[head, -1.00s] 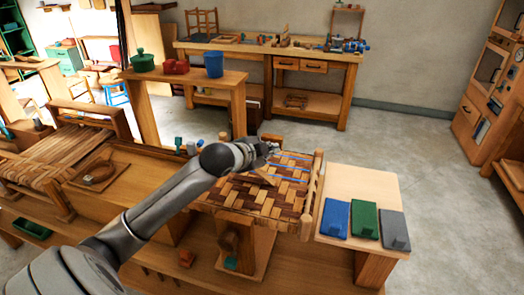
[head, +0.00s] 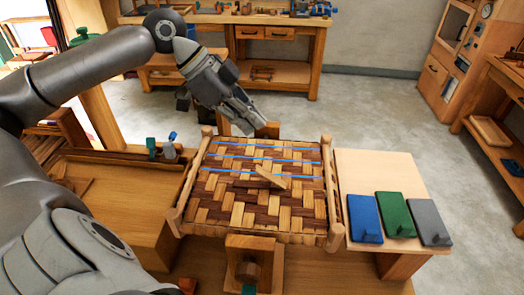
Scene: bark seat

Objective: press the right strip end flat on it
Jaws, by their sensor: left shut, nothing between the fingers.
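The woven bark seat (head: 230,212), a checker of light and dark strips in a wooden frame, lies in the middle of the head view. Blue lines (head: 290,162) cross its back half. A pale strip end (head: 269,177) stands tilted up from the weave near the middle. My left gripper (head: 250,124) is shut and empty, pointing down to the right near the seat's back rail, apart from the pale strip end. Its height above the rail is hard to tell. My right gripper is not in view.
A side board (head: 380,172) at the right carries a blue block (head: 364,217), a green block (head: 396,215) and a grey block (head: 428,219). A wooden clamp (head: 250,262) stands at the seat's front. A small wooden block (head: 268,130) stands behind the back rail.

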